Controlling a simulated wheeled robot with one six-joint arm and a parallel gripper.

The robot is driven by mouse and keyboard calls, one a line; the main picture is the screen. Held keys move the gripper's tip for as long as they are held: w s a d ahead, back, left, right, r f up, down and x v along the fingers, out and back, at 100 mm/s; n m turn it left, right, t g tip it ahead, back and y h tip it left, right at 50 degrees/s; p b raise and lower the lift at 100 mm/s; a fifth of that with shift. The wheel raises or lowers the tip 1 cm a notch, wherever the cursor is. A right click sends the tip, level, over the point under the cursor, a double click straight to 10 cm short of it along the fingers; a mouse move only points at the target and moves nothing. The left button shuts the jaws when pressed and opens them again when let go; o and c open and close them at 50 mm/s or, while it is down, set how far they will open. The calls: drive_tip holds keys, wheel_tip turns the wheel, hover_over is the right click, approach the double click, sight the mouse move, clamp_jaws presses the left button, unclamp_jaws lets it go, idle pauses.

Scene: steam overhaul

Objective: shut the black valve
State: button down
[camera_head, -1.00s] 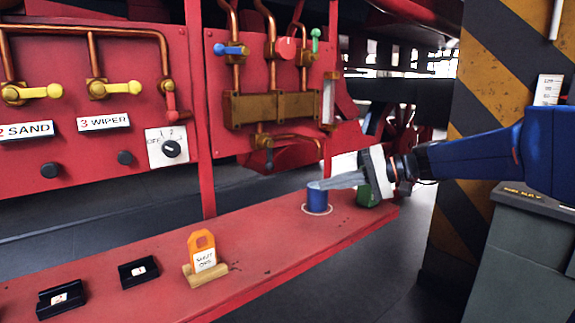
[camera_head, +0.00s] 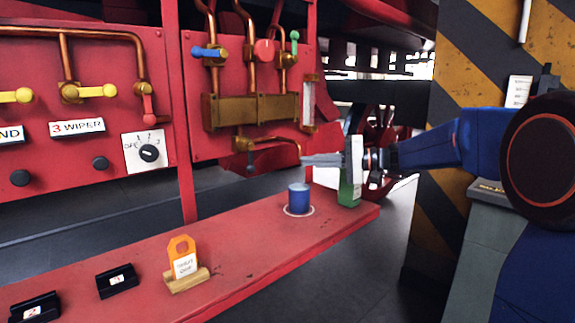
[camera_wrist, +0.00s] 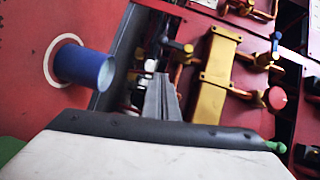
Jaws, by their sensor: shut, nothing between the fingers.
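The black valve (camera_head: 250,164) sits under the brass block on the red panel. Its dark lever hangs down from a brass body, and a copper pipe runs right from that body. My gripper (camera_head: 304,160) reaches in from the right, above the shelf, with its fingers pointing left. It is shut and empty, to the right of the black lever and apart from it in the picture. In the wrist view the shut fingers (camera_wrist: 161,80) point up toward the panel. The lever is hard to make out there, near the brass valve body.
Blue (camera_head: 207,52), red (camera_head: 264,52) and green (camera_head: 294,37) handles sit above the brass block (camera_head: 255,110). An orange tag (camera_head: 182,252) stands farther left.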

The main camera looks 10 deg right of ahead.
sight(250, 158)
drive_tip(key=s+a+x, duration=0.1)
drive_tip(key=s+x, duration=0.1)
drive_tip(key=x, duration=1)
drive_tip(key=shift+s+f, duration=0.2)
drive_tip(key=shift+s, duration=0.1)
drive_tip(key=shift+a+f, duration=0.1)
drive_tip(key=shift+a, duration=0.05)
